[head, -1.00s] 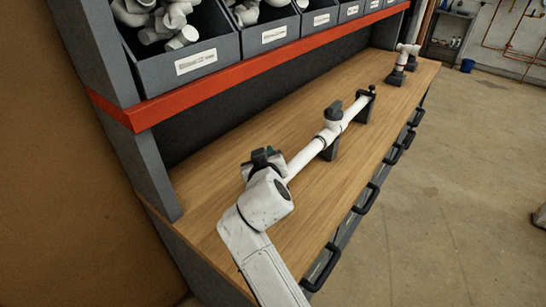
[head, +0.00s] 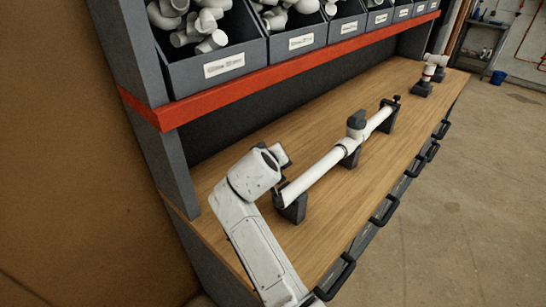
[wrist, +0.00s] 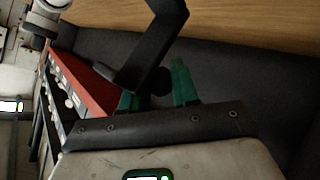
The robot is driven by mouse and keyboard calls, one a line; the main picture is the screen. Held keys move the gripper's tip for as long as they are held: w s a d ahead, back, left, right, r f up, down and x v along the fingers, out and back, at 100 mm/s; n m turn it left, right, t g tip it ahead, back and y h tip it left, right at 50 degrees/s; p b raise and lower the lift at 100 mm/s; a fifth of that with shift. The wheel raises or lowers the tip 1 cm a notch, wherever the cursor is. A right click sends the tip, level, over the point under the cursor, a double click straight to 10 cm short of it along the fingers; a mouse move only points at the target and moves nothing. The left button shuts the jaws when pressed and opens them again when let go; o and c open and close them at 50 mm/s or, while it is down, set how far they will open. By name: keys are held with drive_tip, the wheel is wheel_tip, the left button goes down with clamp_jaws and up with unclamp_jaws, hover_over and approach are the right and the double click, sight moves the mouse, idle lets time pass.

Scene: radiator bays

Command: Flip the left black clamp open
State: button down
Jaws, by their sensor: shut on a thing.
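A white pipe (head: 320,172) lies along black stands on the bench. The left black clamp (head: 277,197) is at its near end, on the nearest stand (head: 294,208). A thin dark strap stands up there, left of the pipe, and the pipe's top looks uncovered. My gripper is mostly hidden behind my wrist in the head view. In the wrist view my gripper (wrist: 157,88) has its green fingers either side of a dark round knob, shut on it. The bent black strap of the left black clamp (wrist: 152,45) runs beside the fingers.
A middle stand (head: 350,155) and a far black clamp (head: 388,115) also carry the pipe, with a dark-capped fitting (head: 356,120) between. A red-edged shelf (head: 290,68) with bins of white fittings overhangs the back. Black handles line the front. The bench front is clear.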

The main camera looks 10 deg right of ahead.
drive_tip(key=shift+w+a+r, duration=0.15)
drive_tip(key=shift+a+r, duration=0.05)
drive_tip(key=shift+r, duration=0.1)
drive_tip(key=c, duration=1)
unclamp_jaws()
drive_tip(key=shift+w+a+f, duration=0.1)
drive_tip(key=shift+f, duration=0.1)
drive_tip(key=shift+c, duration=0.2)
drive_tip(key=shift+o, duration=0.5)
drive_tip(key=b+v, duration=0.1)
drive_tip(key=v, duration=0.9)
drive_tip(key=shift+s+r, duration=0.2)
drive_tip(key=shift+s, duration=0.2)
